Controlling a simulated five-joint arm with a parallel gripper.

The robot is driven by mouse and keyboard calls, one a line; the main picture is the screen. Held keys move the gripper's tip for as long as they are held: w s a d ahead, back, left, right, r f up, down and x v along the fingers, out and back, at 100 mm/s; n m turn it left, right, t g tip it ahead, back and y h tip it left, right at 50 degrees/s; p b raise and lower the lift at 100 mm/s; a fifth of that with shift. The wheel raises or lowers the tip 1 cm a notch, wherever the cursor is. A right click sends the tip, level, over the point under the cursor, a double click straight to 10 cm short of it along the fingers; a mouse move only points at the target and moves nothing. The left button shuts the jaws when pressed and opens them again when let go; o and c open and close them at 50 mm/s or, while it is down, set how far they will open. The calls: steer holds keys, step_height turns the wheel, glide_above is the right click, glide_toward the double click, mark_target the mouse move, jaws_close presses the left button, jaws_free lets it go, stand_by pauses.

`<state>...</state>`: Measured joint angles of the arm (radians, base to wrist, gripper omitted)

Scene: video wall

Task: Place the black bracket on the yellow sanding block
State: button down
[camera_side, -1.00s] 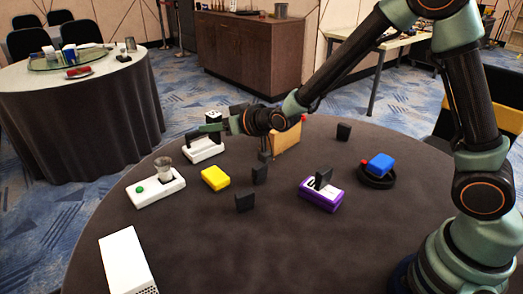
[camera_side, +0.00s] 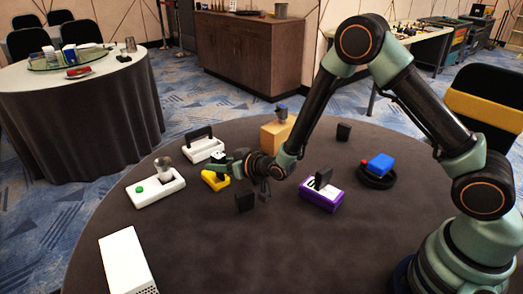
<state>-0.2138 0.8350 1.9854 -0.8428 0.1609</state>
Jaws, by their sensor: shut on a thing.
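The yellow sanding block (camera_side: 213,184) lies on the dark round table, left of centre, partly covered by my gripper. My gripper (camera_side: 224,166) is low over the block's far right part, reaching in from the right. It is shut on a small dark piece, which I take to be the black bracket. The fingers and wrist largely hide that piece, and I cannot tell whether it touches the block.
A white base with a black handle (camera_side: 203,147) stands behind the block. A white base with a green button and a cup (camera_side: 155,190) is left. A white box (camera_side: 127,262) is front left.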

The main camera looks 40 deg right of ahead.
steer(key=shift+f, duration=0.1)
steer(key=shift+c, duration=2.2)
jaws_free()
